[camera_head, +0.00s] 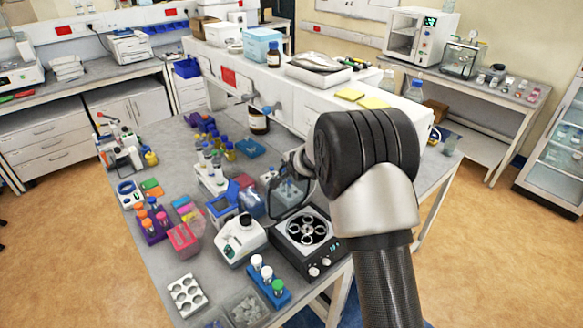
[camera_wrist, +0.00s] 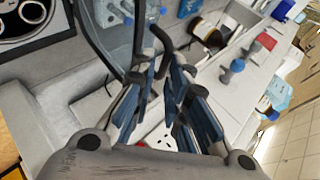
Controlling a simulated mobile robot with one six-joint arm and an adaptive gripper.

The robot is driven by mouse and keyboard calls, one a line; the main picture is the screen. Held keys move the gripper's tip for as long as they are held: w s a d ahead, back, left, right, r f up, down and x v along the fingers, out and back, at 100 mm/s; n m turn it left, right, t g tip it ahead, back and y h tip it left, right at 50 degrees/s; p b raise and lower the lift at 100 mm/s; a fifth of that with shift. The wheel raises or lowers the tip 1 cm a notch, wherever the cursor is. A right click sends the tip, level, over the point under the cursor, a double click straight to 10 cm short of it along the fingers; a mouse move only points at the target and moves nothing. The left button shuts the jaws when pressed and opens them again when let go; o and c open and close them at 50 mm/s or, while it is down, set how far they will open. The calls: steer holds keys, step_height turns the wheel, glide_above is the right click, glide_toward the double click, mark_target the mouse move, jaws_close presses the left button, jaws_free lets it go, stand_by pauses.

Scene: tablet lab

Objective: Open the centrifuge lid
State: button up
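The centrifuge (camera_head: 318,262) is a dark box with a round rotor at the front right of the bench. Its rotor shows uncovered in the head view and at the upper left of the wrist view (camera_wrist: 30,18). The clear, dark-rimmed lid (camera_head: 273,205) stands raised at the rotor's back left; its curved rim (camera_wrist: 92,42) runs left of my fingers in the wrist view. My gripper (camera_wrist: 164,62) is partly open, with a narrow gap that looks empty. It is close to the lid's rim; I cannot tell whether they touch. In the head view my wrist hides part of the gripper.
A white instrument (camera_head: 240,240) stands just left of the centrifuge. A blue tube rack (camera_head: 268,287) is in front of it. A brown bottle (camera_head: 258,122) stands by the white shelf behind. Many racks and small items crowd the bench's left side.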

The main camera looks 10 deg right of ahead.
steer(key=shift+s+f, duration=0.2)
steer(key=shift+f, duration=0.15)
steer(key=shift+r, duration=0.1)
steer(key=v, duration=1.2)
steer(key=shift+w+d, duration=0.1)
steer(key=shift+c, duration=0.2)
